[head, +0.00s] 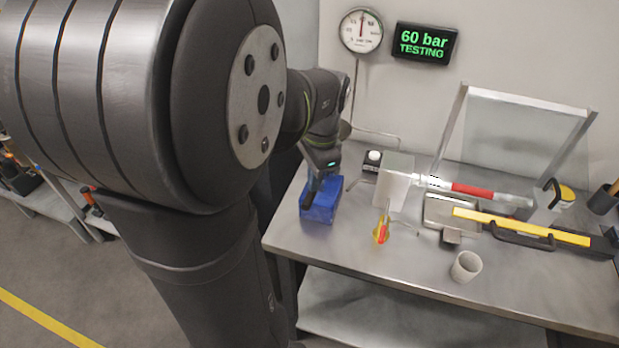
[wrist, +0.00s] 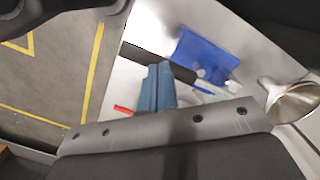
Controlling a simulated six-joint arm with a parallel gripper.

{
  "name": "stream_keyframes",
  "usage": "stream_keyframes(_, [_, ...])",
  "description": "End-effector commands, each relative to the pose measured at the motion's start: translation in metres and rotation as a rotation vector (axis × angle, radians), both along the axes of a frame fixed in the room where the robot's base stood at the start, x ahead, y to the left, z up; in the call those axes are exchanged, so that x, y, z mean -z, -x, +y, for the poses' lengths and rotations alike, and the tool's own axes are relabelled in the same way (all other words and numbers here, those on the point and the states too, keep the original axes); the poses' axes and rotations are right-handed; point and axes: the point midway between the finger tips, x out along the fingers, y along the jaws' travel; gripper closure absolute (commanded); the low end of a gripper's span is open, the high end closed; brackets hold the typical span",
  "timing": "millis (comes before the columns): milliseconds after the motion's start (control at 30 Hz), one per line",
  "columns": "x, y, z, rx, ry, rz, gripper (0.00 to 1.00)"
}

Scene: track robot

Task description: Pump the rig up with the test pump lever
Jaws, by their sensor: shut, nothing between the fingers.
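The blue test pump (head: 320,208) stands at the bench's left front edge. In the wrist view its blue body (wrist: 205,58) is beyond my fingers, with a dark bar (wrist: 140,53), which looks like the lever, running beside it. My gripper (wrist: 157,82) is shut and empty, its fingertips close to the bar; I cannot tell if they touch it. In the head view my gripper (head: 312,185) is above the pump and hides part of it and of the lever. The display (head: 424,43) reads 60 bar TESTING. A round gauge (head: 361,31) hangs left of it.
A pale block (head: 394,187) stands right of the pump, with a red-banded clear tube (head: 480,190) beyond. A guard screen (head: 520,125), yellow level (head: 520,227) and white cup (head: 466,267) are further right. A metal funnel (wrist: 290,100) shows at the wrist view's right.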

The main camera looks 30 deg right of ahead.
Motion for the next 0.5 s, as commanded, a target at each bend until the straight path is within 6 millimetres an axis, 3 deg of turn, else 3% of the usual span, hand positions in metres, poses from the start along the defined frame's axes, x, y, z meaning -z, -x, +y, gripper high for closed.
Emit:
stream_keyframes(300, [-0.009, 0.002, -0.028, 0.004, 0.0, 0.0, 1.0])
stream_keyframes(500, [-0.01, 0.003, -0.03, 0.001, -0.001, 0.001, 1.0])
